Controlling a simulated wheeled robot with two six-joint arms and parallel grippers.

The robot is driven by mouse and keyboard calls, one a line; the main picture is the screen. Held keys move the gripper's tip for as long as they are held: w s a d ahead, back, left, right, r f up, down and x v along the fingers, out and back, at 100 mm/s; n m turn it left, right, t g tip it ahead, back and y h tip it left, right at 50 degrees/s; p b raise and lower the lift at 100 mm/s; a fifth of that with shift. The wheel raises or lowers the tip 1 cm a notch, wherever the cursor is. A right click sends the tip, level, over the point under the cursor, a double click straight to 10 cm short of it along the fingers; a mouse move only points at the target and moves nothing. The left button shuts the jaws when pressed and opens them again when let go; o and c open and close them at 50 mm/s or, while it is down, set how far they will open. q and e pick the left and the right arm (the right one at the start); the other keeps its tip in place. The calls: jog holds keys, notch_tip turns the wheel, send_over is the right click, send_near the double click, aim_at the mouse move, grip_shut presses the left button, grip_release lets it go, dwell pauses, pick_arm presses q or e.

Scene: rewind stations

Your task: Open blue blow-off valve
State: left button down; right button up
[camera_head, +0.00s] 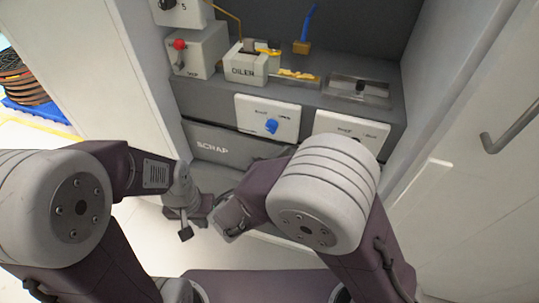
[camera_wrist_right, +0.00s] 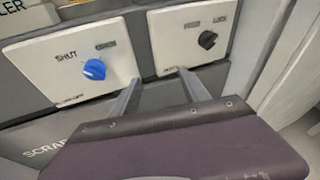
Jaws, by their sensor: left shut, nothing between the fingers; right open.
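The blue valve knob (camera_head: 271,126) sits on a white panel (camera_head: 247,108) at the front of the grey station. In the right wrist view the blue knob (camera_wrist_right: 94,69) has the word SHUT to its left and a second, blurred label to its upper right. I cannot tell exactly where its pointer stands. My right gripper (camera_wrist_right: 159,77) is open and empty, to the right of the blue knob and apart from it. Its fingers are hidden in the head view. My left gripper (camera_head: 186,232) is shut and empty, low in front of the station, away from the knob.
A second white panel with a black knob (camera_wrist_right: 207,40) stands right of the blue one. Above are the oiler (camera_head: 246,67) and a box with a red-tipped lever (camera_head: 180,45). The scrap front (camera_head: 213,148) is below. A cabinet handle (camera_head: 515,128) juts out at right.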

aim_at(269, 130)
jog(key=a+n+t+y+b, duration=0.25)
jog(key=a+n+t, duration=0.25)
jog(key=a, duration=0.5)
jog(key=shift+y, duration=0.45)
jog(key=b+x, duration=0.2)
jog(key=x, duration=0.7)
jog(key=shift+d+r, duration=0.15)
jog(key=shift+d, duration=0.05)
jog(key=shift+w+d+r, duration=0.1)
jog(key=shift+w, duration=0.25)
pick_arm(q)
notch_tip(269, 130, down, 7)
jog(key=shift+w, duration=0.4)
pick_arm(e)
grip_shut()
